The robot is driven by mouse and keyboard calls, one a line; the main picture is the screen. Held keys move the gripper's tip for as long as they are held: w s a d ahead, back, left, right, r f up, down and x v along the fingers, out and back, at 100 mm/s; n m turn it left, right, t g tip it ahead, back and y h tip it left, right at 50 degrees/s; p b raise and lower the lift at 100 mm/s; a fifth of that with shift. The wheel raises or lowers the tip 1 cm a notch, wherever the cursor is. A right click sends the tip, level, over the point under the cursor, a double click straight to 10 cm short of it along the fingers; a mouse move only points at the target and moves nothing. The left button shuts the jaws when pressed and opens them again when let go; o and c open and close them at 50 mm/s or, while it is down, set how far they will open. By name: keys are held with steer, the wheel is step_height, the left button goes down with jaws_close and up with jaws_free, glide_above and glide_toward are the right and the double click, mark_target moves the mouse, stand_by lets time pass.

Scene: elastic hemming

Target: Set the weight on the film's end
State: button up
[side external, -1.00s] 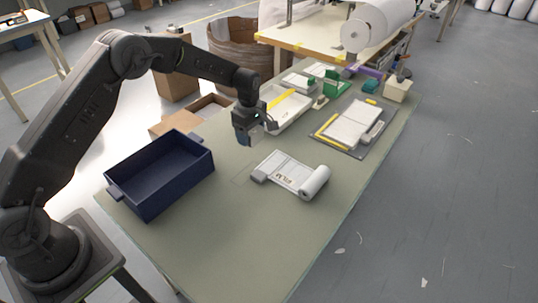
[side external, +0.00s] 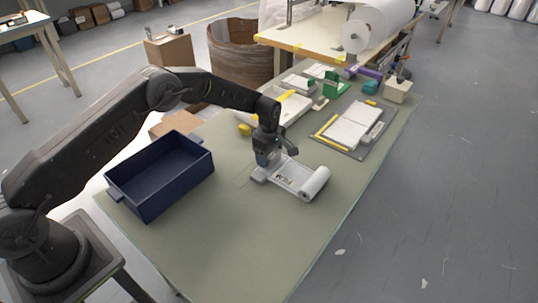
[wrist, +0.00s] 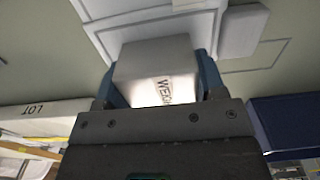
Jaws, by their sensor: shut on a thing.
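My gripper (side external: 266,160) is low over the left end of the film. In the wrist view its blue fingers (wrist: 160,85) are shut on a pale grey weight (wrist: 152,62), whose printed label is partly covered. The film also shows beyond the weight in the wrist view (wrist: 165,27). I cannot tell whether the weight touches the film.
A dark blue bin (side external: 160,180) stands left of the film. A grey board with a white pad (side external: 350,127) and yellow strips lies behind right. A white tray (side external: 285,108) is at the back. The table front (side external: 240,235) is clear.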

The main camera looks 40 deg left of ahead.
steer(key=shift+f, duration=0.1)
steer(key=o, duration=1.2)
